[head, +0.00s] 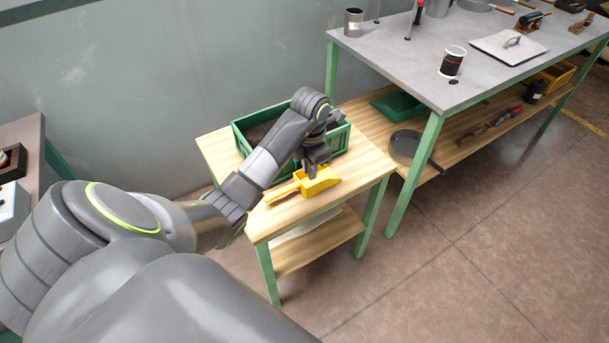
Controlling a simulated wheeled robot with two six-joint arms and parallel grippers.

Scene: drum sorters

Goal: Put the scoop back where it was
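The yellow scoop (322,181) is at the small wooden table (355,192), in front of the green crate. Its handle points to the lower left. My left gripper (313,172) is directly over the scoop, pointing down, and its fingertips meet or overlap the scoop's near end. I cannot tell whether the fingers are closed on it, nor whether the scoop rests fully on the tabletop. My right gripper is not in view.
A green crate (238,137) with dark contents stands at the table's back, partly behind my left arm. To the right is a grey workbench (405,62) with a cup, tools and a lower shelf holding a pan (405,148). Floor in front is clear.

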